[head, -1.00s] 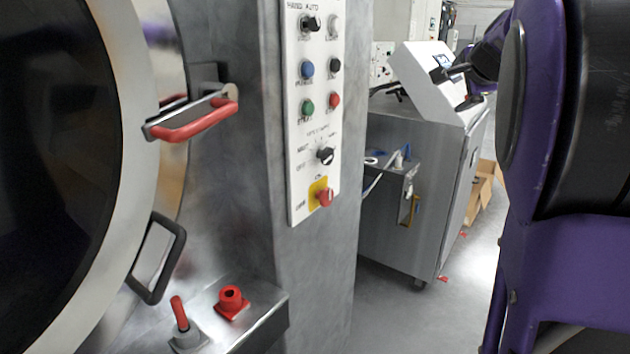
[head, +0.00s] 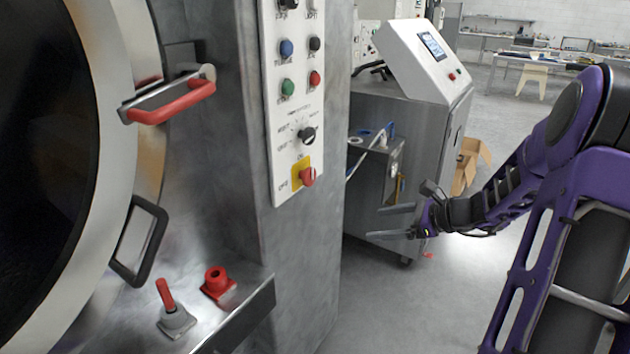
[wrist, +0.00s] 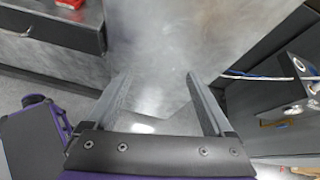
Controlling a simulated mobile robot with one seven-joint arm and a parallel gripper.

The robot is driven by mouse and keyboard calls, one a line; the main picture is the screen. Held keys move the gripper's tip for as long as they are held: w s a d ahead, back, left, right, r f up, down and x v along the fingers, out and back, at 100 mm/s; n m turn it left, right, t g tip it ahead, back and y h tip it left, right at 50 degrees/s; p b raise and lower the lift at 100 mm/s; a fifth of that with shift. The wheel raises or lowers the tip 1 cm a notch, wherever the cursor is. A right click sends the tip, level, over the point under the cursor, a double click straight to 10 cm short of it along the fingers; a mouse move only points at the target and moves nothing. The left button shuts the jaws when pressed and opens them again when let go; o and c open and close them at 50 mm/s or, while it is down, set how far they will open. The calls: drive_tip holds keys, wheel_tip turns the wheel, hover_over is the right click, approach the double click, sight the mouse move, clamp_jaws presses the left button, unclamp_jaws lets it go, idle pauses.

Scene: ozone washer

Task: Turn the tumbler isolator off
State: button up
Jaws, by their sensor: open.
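The isolator is most likely the red rotary knob (head: 308,177) on a yellow plate (head: 297,174), low on the white control panel (head: 284,115). Small lettering sits above the plate and to its left; which mark the knob points to is too small to tell. My gripper (head: 376,222) is to the right of the panel and lower than the knob, fingers pointing left, open and empty. In the wrist view my gripper (wrist: 160,78) has its fingers spread before a bare grey metal face. The knob does not show in the wrist view.
The large round door (head: 110,190) with a red-gripped handle (head: 172,104) is at left. A ledge (head: 245,310) carries a red lever (head: 165,294) and a red fitting (head: 217,281). A grey cabinet (head: 425,125) with a screen stands behind my gripper.

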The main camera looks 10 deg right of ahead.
sight(312, 179)
wheel_tip(312, 179, up, 7)
drive_tip(key=s+a+m+t+y, duration=0.1)
drive_tip(key=s+m+t+y, duration=0.1)
drive_tip(key=s+t+y, duration=0.15)
drive_tip(key=shift+t+y, duration=0.25)
drive_tip(key=shift+t, duration=0.1)
drive_tip(key=x, duration=0.9)
drive_tip(key=b+x, duration=0.1)
drive_tip(key=x, duration=0.8)
drive_tip(key=shift+w+d+b, duration=0.2)
drive_tip(key=shift+d+b, duration=0.05)
drive_tip(key=shift+b, duration=0.05)
drive_tip(key=c, duration=1.3)
